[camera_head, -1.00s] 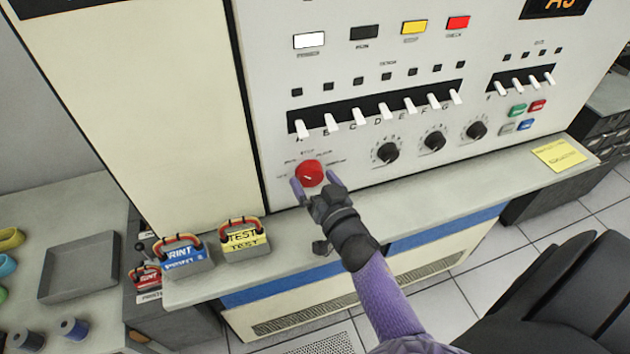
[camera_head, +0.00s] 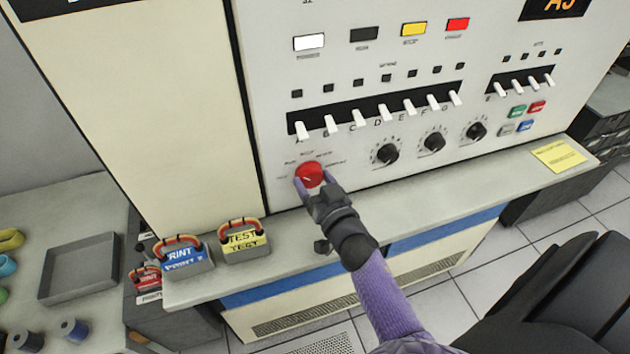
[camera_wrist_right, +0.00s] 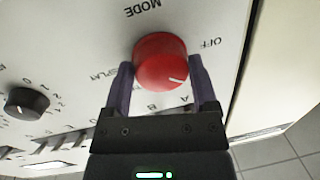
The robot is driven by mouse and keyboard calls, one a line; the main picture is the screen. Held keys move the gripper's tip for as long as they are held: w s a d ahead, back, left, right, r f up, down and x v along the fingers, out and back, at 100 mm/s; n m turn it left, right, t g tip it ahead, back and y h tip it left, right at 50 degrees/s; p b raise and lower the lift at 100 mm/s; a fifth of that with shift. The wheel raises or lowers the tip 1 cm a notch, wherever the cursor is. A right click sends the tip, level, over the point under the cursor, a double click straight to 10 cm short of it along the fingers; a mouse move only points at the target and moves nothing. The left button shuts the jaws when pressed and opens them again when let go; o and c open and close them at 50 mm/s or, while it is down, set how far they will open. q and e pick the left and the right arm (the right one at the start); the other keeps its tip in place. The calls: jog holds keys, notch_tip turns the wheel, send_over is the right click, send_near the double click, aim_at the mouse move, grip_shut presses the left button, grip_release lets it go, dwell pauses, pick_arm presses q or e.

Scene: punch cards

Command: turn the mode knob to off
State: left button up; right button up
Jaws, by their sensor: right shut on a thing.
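The red mode knob (camera_head: 308,174) is on the lower left of the white control panel (camera_head: 350,60). It also shows in the right wrist view (camera_wrist_right: 160,60), with a white pointer line on its face toward the lower right. The printed word OFF (camera_wrist_right: 210,43) is at the upper right of the knob there, away from the line. My right gripper (camera_head: 315,185) is shut on the knob, and in the wrist view (camera_wrist_right: 163,85) one finger lies along each side of it. My left gripper is not in view.
Black dials (camera_head: 387,153) and a row of white switches (camera_head: 380,113) are right of and above the knob. A shelf (camera_head: 400,190) below holds a blue PRINT block (camera_head: 187,264) and a yellow TEST block (camera_head: 244,243) at left. A chair (camera_head: 560,300) stands at lower right.

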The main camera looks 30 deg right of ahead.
jog(key=n+p, duration=0.1)
jog(key=n, duration=0.2)
jog(key=shift+n, duration=0.3)
jog(key=shift+r+n+g+p, duration=0.1)
jog(key=shift+n+g+p, duration=0.3)
jog(key=shift+n, duration=1.7)
jog(key=o, duration=1.1)
jog(key=shift+o, duration=0.2)
jog(key=s+a, duration=0.1)
jog(key=s, duration=0.9)
jog(key=shift+a+r, duration=0.25)
jog(key=shift+r, duration=0.15)
